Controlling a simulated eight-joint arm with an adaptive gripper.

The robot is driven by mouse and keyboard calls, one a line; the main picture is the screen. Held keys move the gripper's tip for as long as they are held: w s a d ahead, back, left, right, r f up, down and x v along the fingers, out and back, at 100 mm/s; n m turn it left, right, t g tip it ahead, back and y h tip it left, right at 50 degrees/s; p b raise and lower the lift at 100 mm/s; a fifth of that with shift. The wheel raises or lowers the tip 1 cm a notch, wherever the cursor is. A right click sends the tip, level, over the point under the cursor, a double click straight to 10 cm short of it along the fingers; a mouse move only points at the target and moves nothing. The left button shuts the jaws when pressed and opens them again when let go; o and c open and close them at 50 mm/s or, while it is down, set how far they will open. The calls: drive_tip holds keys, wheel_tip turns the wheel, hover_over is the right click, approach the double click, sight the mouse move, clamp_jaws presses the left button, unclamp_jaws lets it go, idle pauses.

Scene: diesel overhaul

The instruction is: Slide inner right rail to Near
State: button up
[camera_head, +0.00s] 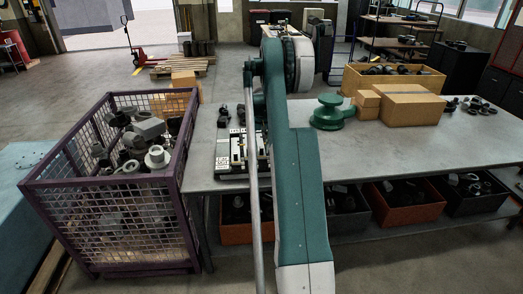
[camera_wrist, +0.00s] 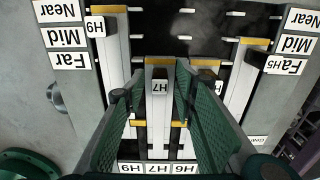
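The rail device (camera_head: 228,157) stands on the table, partly hidden by my arm in the head view. In the wrist view its labels appear upside down. Several yellow-ended rails show: an outer left rail (camera_wrist: 115,50) with its tag by the Near row, a middle rail (camera_wrist: 157,110) tagged H7, another rail (camera_wrist: 206,63) mostly behind a finger, and an outer right rail (camera_wrist: 243,75) with its tag by the Far row. My gripper (camera_wrist: 154,88) is open, its green fingers apart on either side of the H7 tag. Contact cannot be told. In the head view my gripper is hidden.
Near, Mid and Far labels (camera_wrist: 62,36) run along both device sides. The table (camera_head: 400,150) also bears a green round part (camera_head: 328,113) and cardboard boxes (camera_head: 408,105). A purple mesh crate (camera_head: 110,220) of parts stands left of the table.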

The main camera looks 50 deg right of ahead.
drive_tip(key=shift+f, duration=0.4)
clamp_jaws()
drive_tip(key=shift+s+a, duration=0.1)
drive_tip(key=shift+s, duration=0.05)
drive_tip(key=shift+s+a+b, duration=1.1)
drive_tip(key=shift+s+a, duration=1.45)
